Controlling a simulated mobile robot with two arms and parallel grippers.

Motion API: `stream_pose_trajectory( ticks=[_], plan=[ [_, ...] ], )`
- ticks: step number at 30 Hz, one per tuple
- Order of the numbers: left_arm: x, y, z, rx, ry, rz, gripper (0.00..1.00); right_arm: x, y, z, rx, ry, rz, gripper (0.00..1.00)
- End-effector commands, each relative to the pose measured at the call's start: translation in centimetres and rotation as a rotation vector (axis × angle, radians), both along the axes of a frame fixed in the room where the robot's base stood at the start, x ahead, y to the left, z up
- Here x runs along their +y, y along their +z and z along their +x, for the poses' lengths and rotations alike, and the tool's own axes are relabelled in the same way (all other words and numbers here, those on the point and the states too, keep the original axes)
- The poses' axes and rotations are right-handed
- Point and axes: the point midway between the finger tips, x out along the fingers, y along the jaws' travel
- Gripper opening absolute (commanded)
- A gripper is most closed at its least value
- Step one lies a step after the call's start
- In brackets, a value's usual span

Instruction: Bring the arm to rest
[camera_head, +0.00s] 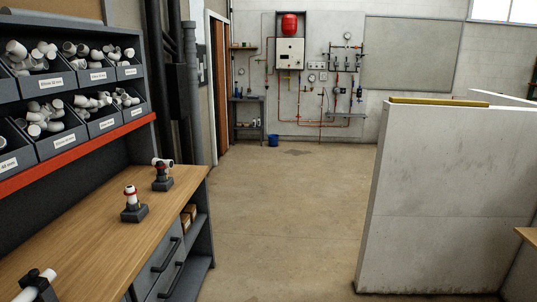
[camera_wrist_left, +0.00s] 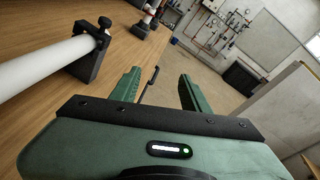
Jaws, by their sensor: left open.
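My left gripper (camera_wrist_left: 160,85) shows in the left wrist view with its two green fingers apart and nothing between them. It is over or beside the front edge of the wooden workbench (camera_wrist_left: 130,50); its height above the top is hard to judge. A white pipe (camera_wrist_left: 40,68) in a black clamp stand (camera_wrist_left: 90,62) lies to the left of the fingers, apart from them. In the head view neither gripper shows. The workbench (camera_head: 85,245) runs along the left there, with the clamp stand (camera_head: 38,288) at the bottom left corner.
Two more stands with white fittings, a nearer one (camera_head: 134,208) and a farther one (camera_head: 162,180), stand on the bench. Bins of white fittings (camera_head: 45,82) are above it. A pale partition wall (camera_head: 450,190) stands on the right. The floor (camera_head: 285,220) between is clear.

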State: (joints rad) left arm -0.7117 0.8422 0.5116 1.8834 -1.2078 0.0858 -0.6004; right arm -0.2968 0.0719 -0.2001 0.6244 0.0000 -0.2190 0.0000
Motion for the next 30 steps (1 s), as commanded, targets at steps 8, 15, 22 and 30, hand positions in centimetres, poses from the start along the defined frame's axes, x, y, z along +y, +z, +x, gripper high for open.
stream_pose_trajectory(
  ticks=[8, 15, 22, 30],
  plan=[
    [-1.7, -1.1, -2.1, -0.173, 0.312, -0.544, 0.46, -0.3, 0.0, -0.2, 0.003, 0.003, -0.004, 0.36],
    [-7.8, -9.8, -8.5, -0.191, 0.906, -1.363, 0.46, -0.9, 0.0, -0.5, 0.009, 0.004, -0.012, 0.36],
    [-18.7, -15.6, -14.2, 0.028, 1.355, -1.792, 0.46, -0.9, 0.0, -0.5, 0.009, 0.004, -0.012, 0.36],
    [-27.7, -16.5, -18.1, 0.273, 1.622, -1.959, 0.46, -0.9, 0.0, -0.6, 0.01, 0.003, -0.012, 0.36]
  ],
)
